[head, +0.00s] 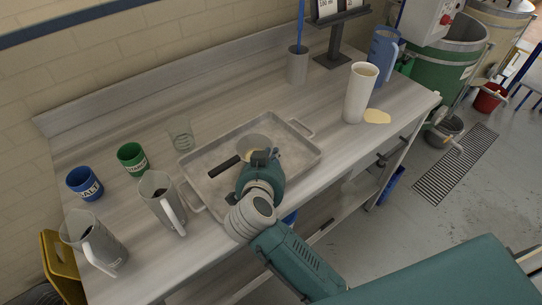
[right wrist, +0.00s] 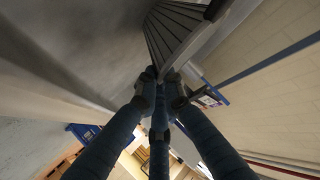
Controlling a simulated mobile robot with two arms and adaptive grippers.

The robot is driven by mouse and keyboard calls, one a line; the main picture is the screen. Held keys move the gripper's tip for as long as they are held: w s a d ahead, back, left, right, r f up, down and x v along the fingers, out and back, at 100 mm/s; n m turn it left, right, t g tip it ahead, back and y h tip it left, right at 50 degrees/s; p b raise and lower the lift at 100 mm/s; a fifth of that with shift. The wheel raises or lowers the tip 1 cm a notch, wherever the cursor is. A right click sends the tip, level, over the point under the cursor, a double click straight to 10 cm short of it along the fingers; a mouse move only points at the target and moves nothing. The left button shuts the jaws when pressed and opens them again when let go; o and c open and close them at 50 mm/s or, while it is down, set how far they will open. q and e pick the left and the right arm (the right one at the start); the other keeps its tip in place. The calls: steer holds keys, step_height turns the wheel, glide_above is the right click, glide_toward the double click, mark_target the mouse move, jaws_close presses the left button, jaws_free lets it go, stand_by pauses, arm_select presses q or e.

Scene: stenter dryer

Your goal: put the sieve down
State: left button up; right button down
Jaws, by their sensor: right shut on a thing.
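The sieve (head: 253,145) has a round grey bowl and a black handle (head: 224,167) that points to the left in the head view. It is over the metal tray (head: 305,157) on the bench. I cannot tell whether it touches the tray floor. My right gripper (head: 264,155) is shut on the sieve at the near side of its bowl and covers part of it. In the right wrist view my gripper's fingers (right wrist: 160,82) are closed against a grey ribbed shape, whose identity is unclear. My left gripper is not in view.
Left of the tray stand a clear glass (head: 180,134), a green cup (head: 132,158), a blue cup (head: 85,183) and two grey jugs (head: 162,200).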

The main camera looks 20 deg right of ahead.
steer(key=c, duration=1.9)
jaws_free()
steer(key=shift+f, duration=0.15)
steer(key=b+v, duration=0.1)
steer(key=v, duration=1.1)
steer(key=shift+r, duration=0.2)
steer(key=shift+s+f, duration=0.1)
